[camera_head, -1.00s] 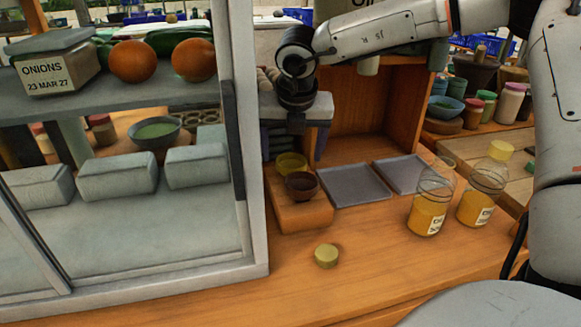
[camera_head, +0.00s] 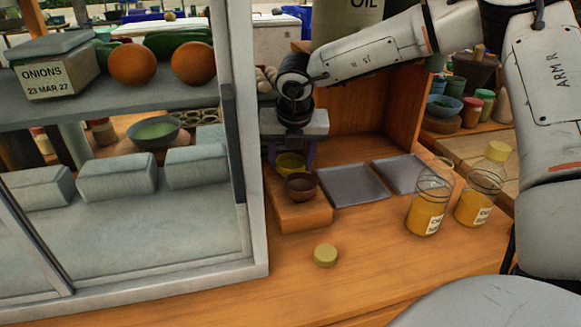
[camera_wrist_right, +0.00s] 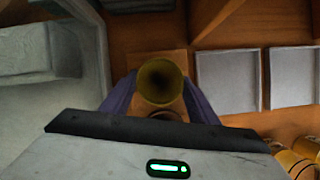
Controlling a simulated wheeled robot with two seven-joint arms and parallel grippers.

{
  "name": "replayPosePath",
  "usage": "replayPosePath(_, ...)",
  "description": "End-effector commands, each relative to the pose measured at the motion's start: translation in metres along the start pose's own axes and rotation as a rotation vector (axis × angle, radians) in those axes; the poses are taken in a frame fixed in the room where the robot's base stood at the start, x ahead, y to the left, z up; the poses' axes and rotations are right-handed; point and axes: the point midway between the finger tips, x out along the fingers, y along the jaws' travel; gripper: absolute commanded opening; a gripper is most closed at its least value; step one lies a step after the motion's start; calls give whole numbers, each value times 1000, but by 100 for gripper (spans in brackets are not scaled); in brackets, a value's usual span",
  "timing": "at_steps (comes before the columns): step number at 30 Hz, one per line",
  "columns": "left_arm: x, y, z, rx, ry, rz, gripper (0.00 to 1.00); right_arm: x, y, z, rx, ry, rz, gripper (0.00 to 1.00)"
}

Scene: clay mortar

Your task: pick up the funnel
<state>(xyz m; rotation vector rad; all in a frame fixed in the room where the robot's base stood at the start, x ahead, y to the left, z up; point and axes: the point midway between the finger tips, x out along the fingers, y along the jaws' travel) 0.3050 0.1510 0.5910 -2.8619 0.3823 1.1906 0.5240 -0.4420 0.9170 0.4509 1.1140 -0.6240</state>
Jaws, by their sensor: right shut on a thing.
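The yellow funnel (camera_head: 291,163) stands at the back of a small wooden block (camera_head: 305,217), behind a brown cup (camera_head: 300,187). My right gripper (camera_head: 290,153) has come down over it from above, with a purple finger at each side. In the right wrist view the funnel's round, dark-centred mouth (camera_wrist_right: 160,82) sits between the two fingers of the gripper (camera_wrist_right: 160,92), which is shut on it. I cannot tell whether the funnel's base still touches the block. My left gripper is not in view.
A yellow cap (camera_head: 325,255) lies in front on open tabletop. A glass-fronted cabinet (camera_head: 252,190) stands close on the left. A wooden box (camera_head: 372,125) is behind.

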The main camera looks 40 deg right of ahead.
Motion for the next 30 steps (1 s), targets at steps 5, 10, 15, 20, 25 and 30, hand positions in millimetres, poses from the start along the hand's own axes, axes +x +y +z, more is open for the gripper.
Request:
replayPosePath(5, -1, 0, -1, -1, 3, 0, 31, -6, 1, 4, 1, -3, 2, 33)
replayPosePath(10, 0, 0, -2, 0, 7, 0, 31, -33, 2, 16, 2, -7, 3, 33)
replayPosePath(15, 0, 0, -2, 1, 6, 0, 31, -65, 3, 29, 2, -7, 2, 33)
replayPosePath(20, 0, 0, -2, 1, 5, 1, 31, -86, 3, 37, 2, -4, 0, 33)
replayPosePath(25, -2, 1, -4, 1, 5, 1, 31, -99, 3, 42, 0, -2, 0, 33)
replayPosePath(30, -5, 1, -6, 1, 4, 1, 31, -107, 3, 45, 0, -2, -1, 33)
